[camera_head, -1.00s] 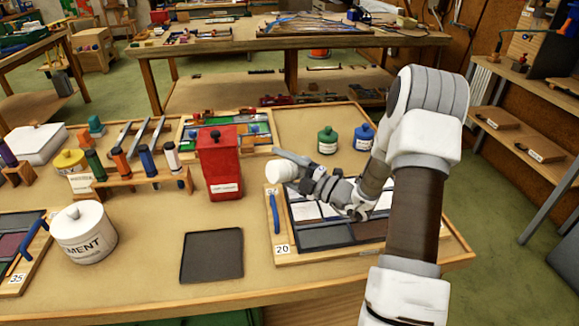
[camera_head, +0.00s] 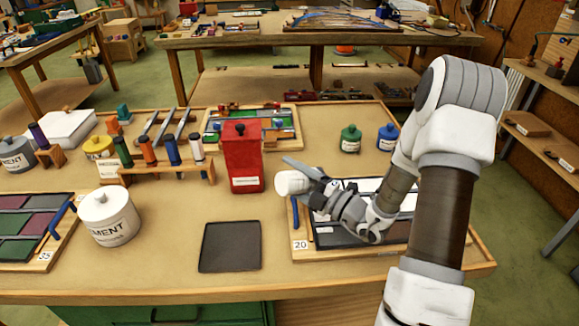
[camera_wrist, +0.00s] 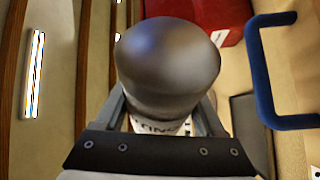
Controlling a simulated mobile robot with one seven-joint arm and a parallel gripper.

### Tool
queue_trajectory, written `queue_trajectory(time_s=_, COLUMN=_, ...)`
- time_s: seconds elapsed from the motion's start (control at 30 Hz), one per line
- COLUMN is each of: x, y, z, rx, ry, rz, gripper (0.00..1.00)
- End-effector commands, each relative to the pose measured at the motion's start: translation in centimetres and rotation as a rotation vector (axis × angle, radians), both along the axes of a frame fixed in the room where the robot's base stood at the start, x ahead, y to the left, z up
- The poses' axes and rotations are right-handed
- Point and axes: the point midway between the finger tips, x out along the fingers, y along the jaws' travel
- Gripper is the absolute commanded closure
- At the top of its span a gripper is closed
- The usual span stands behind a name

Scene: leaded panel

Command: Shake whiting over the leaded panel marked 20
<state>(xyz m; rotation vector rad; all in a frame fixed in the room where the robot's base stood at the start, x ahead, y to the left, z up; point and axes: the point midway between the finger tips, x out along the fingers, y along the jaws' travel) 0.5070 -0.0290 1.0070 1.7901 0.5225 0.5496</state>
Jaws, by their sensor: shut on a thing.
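The leaded panel marked 20 (camera_head: 300,246) lies on a wooden board at the right of the bench, with pale and dark grey panes. My arm hides much of it. My gripper (camera_head: 318,194) is above its left part, shut on a white shaker (camera_head: 292,183). No powder is visible on the panel.
A blue handle (camera_head: 295,215) stands at the panel's left edge. A red tin (camera_head: 243,158) stands behind left, a dark mat (camera_head: 230,247) lies left. A cement pot (camera_head: 108,217) and panel 35 (camera_head: 30,225) are farther left. Green (camera_head: 350,140) and blue (camera_head: 387,138) bottles stand behind.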

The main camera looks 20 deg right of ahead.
Motion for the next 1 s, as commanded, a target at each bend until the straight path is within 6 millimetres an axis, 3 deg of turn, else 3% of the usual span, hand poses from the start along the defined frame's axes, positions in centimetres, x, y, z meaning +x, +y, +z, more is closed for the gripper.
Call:
queue_trajectory(time_s=0.73, x=-6.6, y=1.2, z=0.1, rx=0.001, ry=0.000, rz=-0.001, gripper=1.00)
queue_trajectory(time_s=1.0, x=-6.9, y=-1.4, z=0.2, rx=0.000, ry=-0.001, rz=-0.002, gripper=1.00)
